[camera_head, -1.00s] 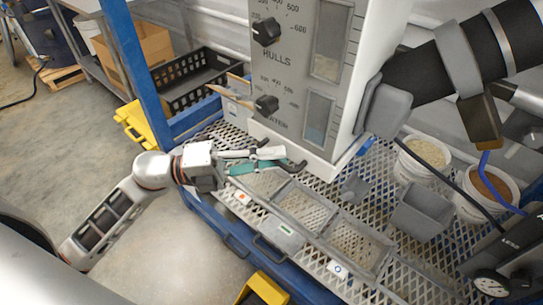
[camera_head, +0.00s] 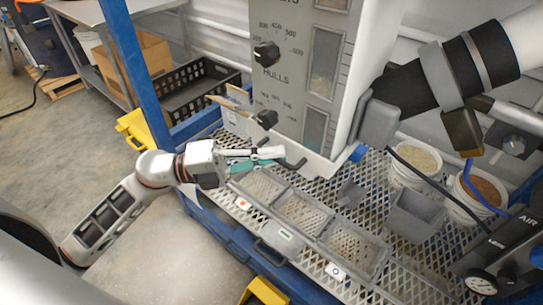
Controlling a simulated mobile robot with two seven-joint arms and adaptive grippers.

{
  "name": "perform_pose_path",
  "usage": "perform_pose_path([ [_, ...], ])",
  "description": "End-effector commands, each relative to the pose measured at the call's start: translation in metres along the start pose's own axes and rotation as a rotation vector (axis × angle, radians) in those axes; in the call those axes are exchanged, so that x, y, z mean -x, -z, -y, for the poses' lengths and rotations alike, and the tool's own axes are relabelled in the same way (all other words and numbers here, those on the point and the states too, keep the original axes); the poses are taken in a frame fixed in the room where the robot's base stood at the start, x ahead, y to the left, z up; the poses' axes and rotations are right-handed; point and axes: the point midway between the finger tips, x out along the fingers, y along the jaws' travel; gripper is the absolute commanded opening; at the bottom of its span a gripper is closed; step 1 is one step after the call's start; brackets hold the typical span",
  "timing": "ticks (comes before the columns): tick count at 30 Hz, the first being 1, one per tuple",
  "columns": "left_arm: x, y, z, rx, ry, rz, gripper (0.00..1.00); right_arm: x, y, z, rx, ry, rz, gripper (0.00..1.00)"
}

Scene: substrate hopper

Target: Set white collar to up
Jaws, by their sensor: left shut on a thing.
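A small pale piece with dark curved ends, which looks like the white collar (camera_head: 268,153), sits at the front foot of the grey hopper (camera_head: 285,100). My left gripper (camera_head: 262,159) reaches in from the left and is shut on it. Teal shows at the fingers. The fingers and the low angle hide much of the piece, and I cannot tell its up or down setting.
Below lie several mesh trays (camera_head: 303,211) on the metal grid deck. A grey bin (camera_head: 415,215) and two buckets, one pale-filled (camera_head: 414,160) and one brown-filled (camera_head: 482,192), stand right. A black crate (camera_head: 200,92) and a blue post (camera_head: 128,60) stand left.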

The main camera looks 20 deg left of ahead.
Motion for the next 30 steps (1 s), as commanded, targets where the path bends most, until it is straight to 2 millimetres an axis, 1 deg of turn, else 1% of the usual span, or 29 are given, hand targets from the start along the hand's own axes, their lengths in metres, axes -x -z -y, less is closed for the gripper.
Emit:
perform_pose_path([
  [1,-0.001,-0.003,0.008,-0.008,0.013,0.003,0.00,0.000,0.002,0.000,-0.003,-0.001,-0.002,0.40],
  [2,-0.001,-0.003,0.009,-0.008,0.013,0.003,0.10,0.000,0.003,0.001,-0.003,-0.001,-0.003,0.40],
  [3,-0.001,-0.003,0.009,-0.009,0.013,0.003,0.15,0.000,0.003,0.001,-0.004,-0.001,-0.003,0.40],
  [14,-0.001,-0.001,0.006,-0.005,0.009,0.001,0.15,-0.003,0.013,-0.004,0.002,-0.007,-0.021,0.40],
  [19,0.004,-0.001,0.004,-0.003,0.006,0.002,0.15,-0.002,0.007,-0.004,0.009,-0.004,-0.011,0.40],
  [23,0.020,-0.001,0.003,-0.001,0.003,0.002,0.15,-0.002,0.007,-0.004,0.007,-0.004,-0.011,0.40],
  [30,0.069,-0.002,0.002,-0.001,0.002,0.004,0.15,-0.002,0.007,-0.003,0.006,-0.004,-0.012,0.40],
])
